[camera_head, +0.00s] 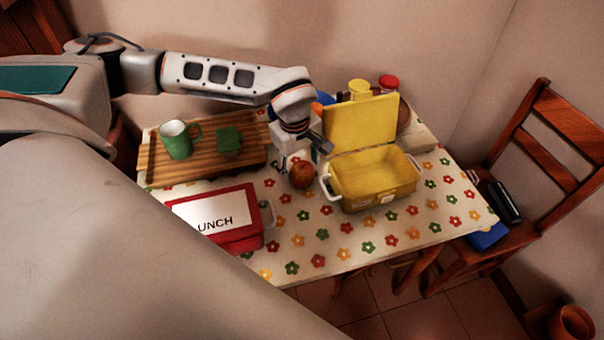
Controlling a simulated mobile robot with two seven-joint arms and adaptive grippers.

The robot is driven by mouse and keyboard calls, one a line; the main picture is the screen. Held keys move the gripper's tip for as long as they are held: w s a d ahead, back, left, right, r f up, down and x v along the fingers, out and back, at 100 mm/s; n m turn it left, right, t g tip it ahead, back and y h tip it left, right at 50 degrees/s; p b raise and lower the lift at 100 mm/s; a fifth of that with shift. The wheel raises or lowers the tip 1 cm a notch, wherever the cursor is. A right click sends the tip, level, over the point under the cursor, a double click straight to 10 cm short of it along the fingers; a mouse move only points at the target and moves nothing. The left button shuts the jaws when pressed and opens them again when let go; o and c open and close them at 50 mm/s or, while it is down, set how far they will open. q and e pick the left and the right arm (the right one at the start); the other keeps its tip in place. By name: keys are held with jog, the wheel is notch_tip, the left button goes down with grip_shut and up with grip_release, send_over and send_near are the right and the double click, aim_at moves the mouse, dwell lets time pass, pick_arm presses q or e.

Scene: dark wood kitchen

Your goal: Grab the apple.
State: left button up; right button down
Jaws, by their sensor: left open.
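The apple (302,175) is round and reddish-orange. It rests on the flowered tablecloth, just left of the open yellow lunch box (372,190). My left arm reaches in from the left, and my left gripper (283,165) is open, pointing down right beside the apple on its left. It overlaps the apple's upper side in the picture; I cannot tell whether a finger touches it. My right gripper is not in view.
A wooden tray (165,183) with a green mug (177,140) and a small green block (229,141) stands at the left. A red lunch box (245,238) sits at the front left. Yellow-topped (359,89) and red-topped (389,82) containers stand behind. The table's front right is clear.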

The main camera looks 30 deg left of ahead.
aim_at(301, 168)
pick_arm(q)
jog(key=f, duration=0.3)
jog(key=shift+w+d+f, duration=0.1)
jog(key=shift+w+f, duration=0.05)
jog(key=shift+w, duration=0.05)
jog(key=c, duration=1)
